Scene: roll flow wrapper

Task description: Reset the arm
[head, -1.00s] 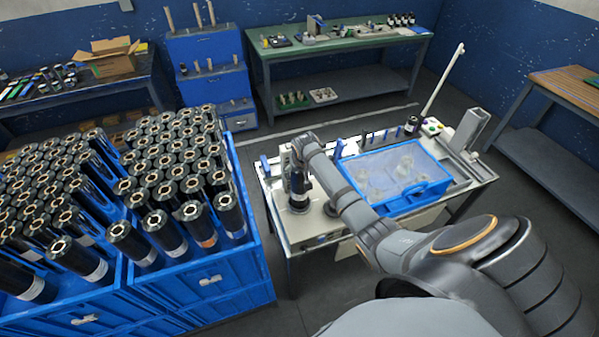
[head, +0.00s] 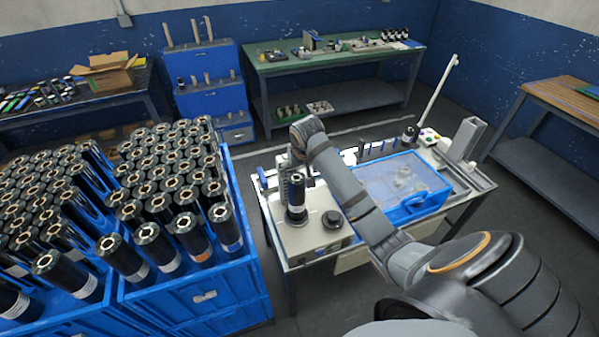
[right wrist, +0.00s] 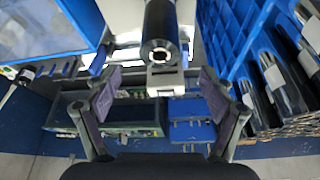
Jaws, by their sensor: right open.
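My right arm reaches over the wrapping machine (head: 312,238), and its gripper hangs at the wrist's far end, mostly hidden by the arm in the head view. In the right wrist view the gripper (right wrist: 158,97) is open and empty, with its two fingers wide apart. A black roll (head: 297,200) stands upright on the machine, just left of my forearm. The roll (right wrist: 160,35) also shows in the wrist view, beyond the fingers and apart from them. My left gripper is out of view.
A blue bin (head: 432,205) with a clear cover sits right of my forearm. Blue crates (head: 205,298) packed with black rolls stand at the left. A green-topped bench (head: 345,65) and blue drawers (head: 215,100) stand behind. A pale post rises at the table's right end.

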